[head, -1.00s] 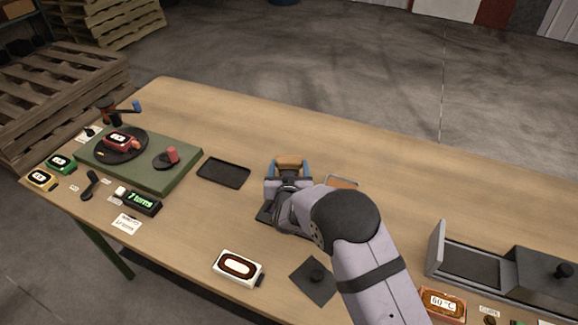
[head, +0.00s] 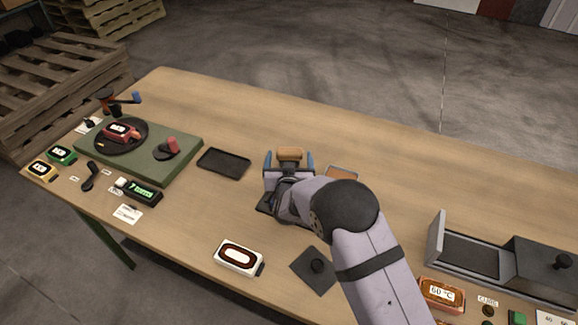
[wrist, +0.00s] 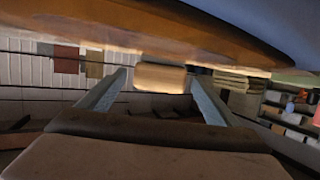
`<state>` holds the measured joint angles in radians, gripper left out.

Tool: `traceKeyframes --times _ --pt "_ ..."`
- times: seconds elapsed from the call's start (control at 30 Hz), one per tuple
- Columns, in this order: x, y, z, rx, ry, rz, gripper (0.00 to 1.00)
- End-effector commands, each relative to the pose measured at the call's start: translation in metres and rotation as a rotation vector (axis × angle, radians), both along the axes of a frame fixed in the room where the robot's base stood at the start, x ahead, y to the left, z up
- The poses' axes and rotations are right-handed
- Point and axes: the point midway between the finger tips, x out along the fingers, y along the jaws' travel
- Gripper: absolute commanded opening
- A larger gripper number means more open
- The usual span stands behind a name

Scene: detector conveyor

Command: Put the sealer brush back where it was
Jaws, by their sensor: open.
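My gripper (head: 289,160) is low over the middle of the table, pointing toward its far side, with its two blue fingers apart. A tan wooden block, which looks like the sealer brush (head: 290,154), sits between and slightly beyond the fingertips. In the wrist view the same tan block (wrist: 160,77) shows between the finger ends (wrist: 158,92), with a gap visible at the left. My gripper hides the brush's lower part, so I cannot tell exactly what it rests on. A dark flat piece (head: 265,203) shows partly under my gripper.
An empty black tray (head: 223,163) lies to the left, beside the green board (head: 160,170) with a turntable. A white-framed module (head: 239,258) and a dark square plate (head: 316,269) lie in front. A grey slide fixture (head: 470,260) stands right. The far table strip is clear.

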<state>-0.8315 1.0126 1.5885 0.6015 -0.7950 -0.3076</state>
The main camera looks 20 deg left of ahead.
Motion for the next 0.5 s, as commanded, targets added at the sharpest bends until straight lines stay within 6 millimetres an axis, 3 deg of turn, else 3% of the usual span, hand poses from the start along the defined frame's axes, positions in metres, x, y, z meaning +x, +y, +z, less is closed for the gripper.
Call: traceKeyframes --times 0.27,0.5 --pt "-0.018 -0.007 0.007 0.001 -0.001 0.001 0.85" --pt "-0.050 -0.020 0.017 0.001 0.000 0.002 0.85"
